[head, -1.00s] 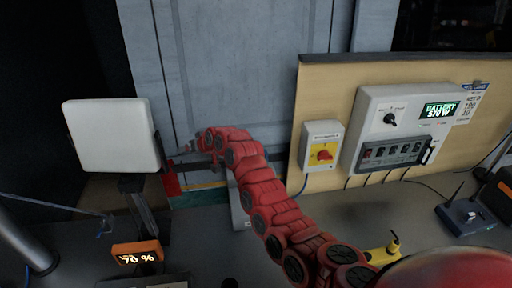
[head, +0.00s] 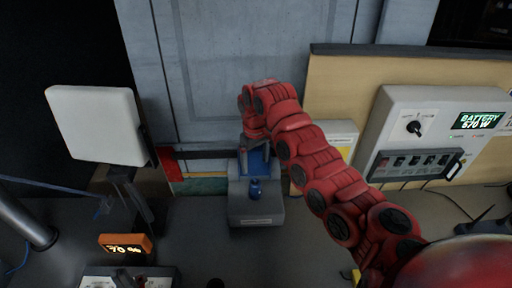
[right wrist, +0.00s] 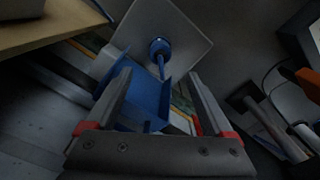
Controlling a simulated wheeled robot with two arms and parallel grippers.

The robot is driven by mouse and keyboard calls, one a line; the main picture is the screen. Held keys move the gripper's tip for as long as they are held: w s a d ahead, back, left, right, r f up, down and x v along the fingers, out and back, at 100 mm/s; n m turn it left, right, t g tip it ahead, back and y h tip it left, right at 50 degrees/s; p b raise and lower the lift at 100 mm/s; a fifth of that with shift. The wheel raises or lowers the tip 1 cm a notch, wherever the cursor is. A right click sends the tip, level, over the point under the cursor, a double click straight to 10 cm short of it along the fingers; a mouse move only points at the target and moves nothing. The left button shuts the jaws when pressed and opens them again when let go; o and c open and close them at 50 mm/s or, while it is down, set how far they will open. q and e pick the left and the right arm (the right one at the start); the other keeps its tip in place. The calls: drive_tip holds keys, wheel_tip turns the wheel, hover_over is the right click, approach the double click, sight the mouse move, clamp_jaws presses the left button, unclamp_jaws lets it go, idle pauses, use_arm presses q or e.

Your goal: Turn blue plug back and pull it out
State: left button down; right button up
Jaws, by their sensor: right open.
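The blue plug (head: 256,188) is a small knob standing on a grey box (head: 258,214) below the cabinet door. In the right wrist view the plug (right wrist: 160,48) shows a round head and a thin stem against the grey box face (right wrist: 190,32). A larger blue part (right wrist: 147,97) of the box lies nearer to the fingers. My right gripper (head: 255,150) hangs over the back of the box, behind the plug. In the wrist view its fingers (right wrist: 158,77) are apart with the plug beyond them, not held. My left gripper is not in view.
A white square panel (head: 97,124) on a stand is at the left, above an orange display (head: 125,243). A grey battery unit (head: 443,115) with switches is on the wooden board at the right. My right arm crosses the middle. The bench right of the box is partly clear.

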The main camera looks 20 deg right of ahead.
sight(255, 180)
wheel_tip(255, 180, down, 11)
drive_tip(key=p, duration=0.3)
drive_tip(key=shift+f+p, duration=0.1)
drive_tip(key=shift+p, duration=0.25)
drive_tip(key=shift+a, duration=0.1)
drive_tip(key=c, duration=0.5)
clamp_jaws()
